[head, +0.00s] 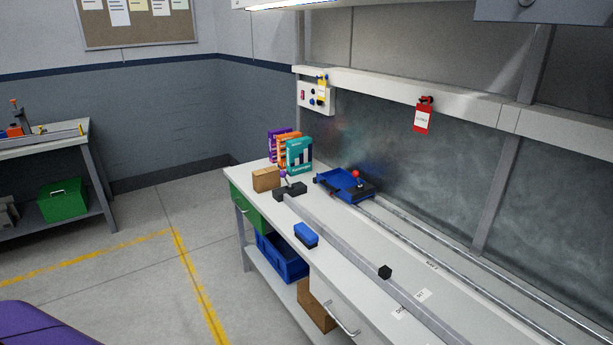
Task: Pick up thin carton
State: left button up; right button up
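Several upright boxes stand in a group at the far left end of the workbench. The front one is a teal thin carton (299,156) with a white and dark bar pattern. Behind it to the left are an orange carton (283,147) and a purple carton (271,146), both partly hidden. I cannot tell which one the task calls the thin carton. Neither of my grippers is in view.
A brown box (266,179), a dark clamp-like block (290,190) and a blue tray (342,184) with a red knob sit near the cartons. A blue block (306,235) lies near the front edge. A long grey rail (350,251) runs along the bench.

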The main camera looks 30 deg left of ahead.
aim_at(263, 179)
jog(key=i+j+z, duration=0.1)
jog(key=j+z, duration=0.2)
jog(key=j, duration=0.2)
jog(key=j+z, duration=0.25)
jog(key=j, duration=0.3)
jog(key=j+z, duration=0.3)
jog(key=j, duration=1.9)
jog(key=k, duration=0.05)
